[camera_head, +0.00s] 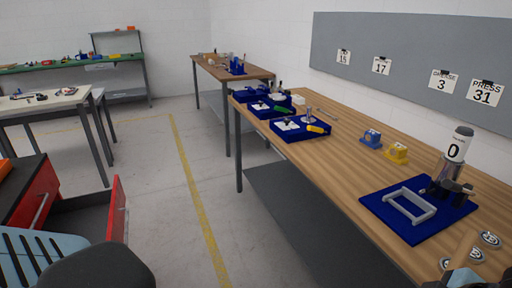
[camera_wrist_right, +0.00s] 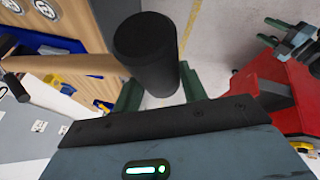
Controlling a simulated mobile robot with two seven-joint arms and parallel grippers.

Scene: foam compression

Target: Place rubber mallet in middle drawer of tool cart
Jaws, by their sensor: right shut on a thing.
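My right gripper (camera_wrist_right: 160,95) is shut on the rubber mallet, whose black cylindrical head (camera_wrist_right: 146,50) fills the middle of the right wrist view. Its tan wooden handle (camera_wrist_right: 75,65) points left there. In the head view a tan piece of the handle (camera_head: 463,248) shows at the bottom right, beside the workbench. The red tool cart (camera_head: 38,190) stands at the lower left of the head view with a drawer (camera_head: 117,212) pulled out; I cannot tell which drawer. The cart also shows in the right wrist view (camera_wrist_right: 290,85). My left gripper (camera_wrist_right: 270,33) appears open and empty near the cart.
Open floor (camera_head: 190,225) lies between bench and cart. Other tables stand behind.

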